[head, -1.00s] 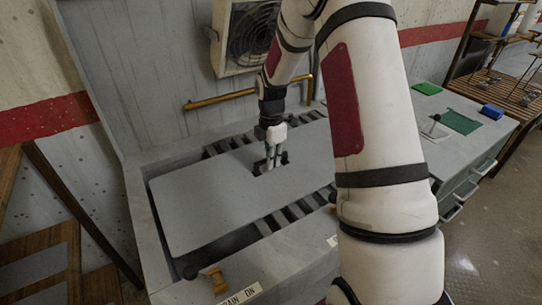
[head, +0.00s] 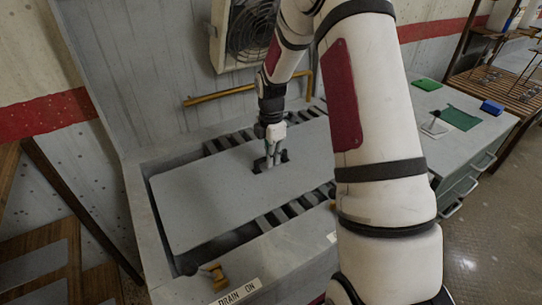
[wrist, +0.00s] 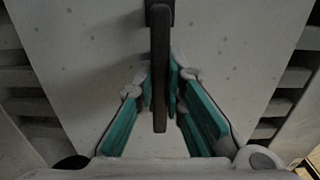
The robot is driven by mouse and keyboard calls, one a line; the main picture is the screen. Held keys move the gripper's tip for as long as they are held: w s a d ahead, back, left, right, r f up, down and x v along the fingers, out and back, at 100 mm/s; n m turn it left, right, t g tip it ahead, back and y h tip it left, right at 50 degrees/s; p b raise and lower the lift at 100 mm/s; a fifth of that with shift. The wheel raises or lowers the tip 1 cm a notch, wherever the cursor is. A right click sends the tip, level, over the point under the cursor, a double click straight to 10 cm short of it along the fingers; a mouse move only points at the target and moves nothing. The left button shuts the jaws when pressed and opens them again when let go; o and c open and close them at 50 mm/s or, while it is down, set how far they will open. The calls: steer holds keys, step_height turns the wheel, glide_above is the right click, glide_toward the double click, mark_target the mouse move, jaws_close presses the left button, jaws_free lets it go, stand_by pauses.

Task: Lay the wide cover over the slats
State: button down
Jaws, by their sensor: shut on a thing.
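The wide cover (head: 210,200) is a flat grey panel with a dark bar handle. It lies across the recess of the grey bench, over the dark slats (head: 284,212), which show along its front and back edges. I cannot tell whether it touches them. My gripper (head: 272,160) is over the cover, right of its middle, shut on the handle. In the wrist view the teal finger pads of my gripper (wrist: 160,95) close on both sides of the dark handle (wrist: 160,70), with the speckled cover (wrist: 90,50) beneath and slats on both sides.
A fan unit (head: 248,38) and a brass pipe (head: 225,94) are on the wall behind. A brass valve (head: 215,274) is near the front label. To the right, a cabinet top holds a green pad (head: 461,118) and a blue block (head: 491,107). My arm hides the bench's right part.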

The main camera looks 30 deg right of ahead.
steer(key=c, duration=1.6)
jaws_free()
step_height(320, 180, up, 12)
steer(key=s+a+r+m+t+h, duration=0.1)
steer(key=s+a+r+m+t, duration=0.1)
steer(key=s+a+r+m, duration=0.9)
steer(key=s+a+r+m+t, duration=0.1)
steer(key=s+m, duration=0.1)
steer(key=s, duration=0.4)
steer(key=s+a+r+m+t, duration=0.1)
steer(key=s+m, duration=0.1)
steer(key=s, duration=0.3)
steer(key=s+a+m, duration=0.2)
steer(key=s+m, duration=0.1)
steer(key=s, duration=0.3)
steer(key=shift+s+r+t+y, duration=0.3)
steer(key=shift+r+t+y, duration=0.1)
